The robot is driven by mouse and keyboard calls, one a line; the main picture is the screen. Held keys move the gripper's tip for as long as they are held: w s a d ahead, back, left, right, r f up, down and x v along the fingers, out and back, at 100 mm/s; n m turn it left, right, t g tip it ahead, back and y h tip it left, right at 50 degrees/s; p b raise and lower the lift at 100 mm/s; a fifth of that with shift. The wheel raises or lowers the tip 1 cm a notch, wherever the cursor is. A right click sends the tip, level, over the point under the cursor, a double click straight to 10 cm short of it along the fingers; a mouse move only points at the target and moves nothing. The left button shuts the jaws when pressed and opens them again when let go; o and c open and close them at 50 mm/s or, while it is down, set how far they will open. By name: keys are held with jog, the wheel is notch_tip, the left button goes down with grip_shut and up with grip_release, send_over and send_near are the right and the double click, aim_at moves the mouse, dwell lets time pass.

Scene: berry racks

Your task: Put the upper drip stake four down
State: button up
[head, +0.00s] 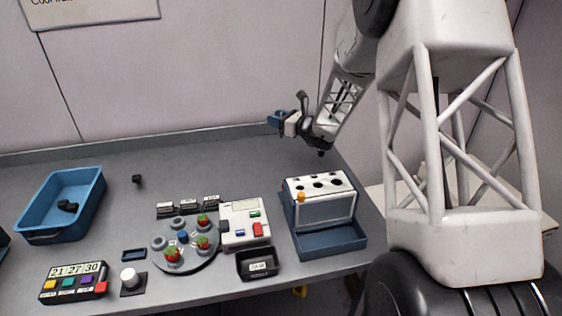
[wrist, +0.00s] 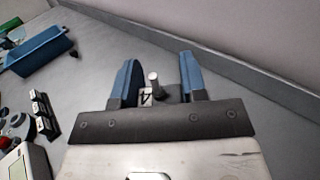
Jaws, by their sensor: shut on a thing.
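My gripper (head: 274,119) is raised above the back of the counter, left of and higher than the white rack. In the wrist view its two blue fingers (wrist: 159,80) stand either side of a dark stake with a pale grey round end (wrist: 154,79) and a white tag marked 4 (wrist: 146,97). The fingers are shut on this stake. It is too small to make out in the head view. The white rack (head: 328,212) has several dark holes in its top and an orange knob (head: 301,197) at its front left corner.
A blue open tray (head: 360,240) lies in front of the rack. To its left are a black bin (head: 241,267), a white device (head: 230,226) and a round grey plate (head: 181,263) with strawberries. A blue bin (head: 97,190) stands far left. The counter's back strip is mostly clear.

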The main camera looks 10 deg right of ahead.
jog(key=shift+f, duration=0.15)
notch_tip(320, 180, down, 6)
dwell(0.4)
jog(key=shift+f, duration=1.85)
jog(key=shift+f, duration=0.15)
jog(key=o, duration=0.9)
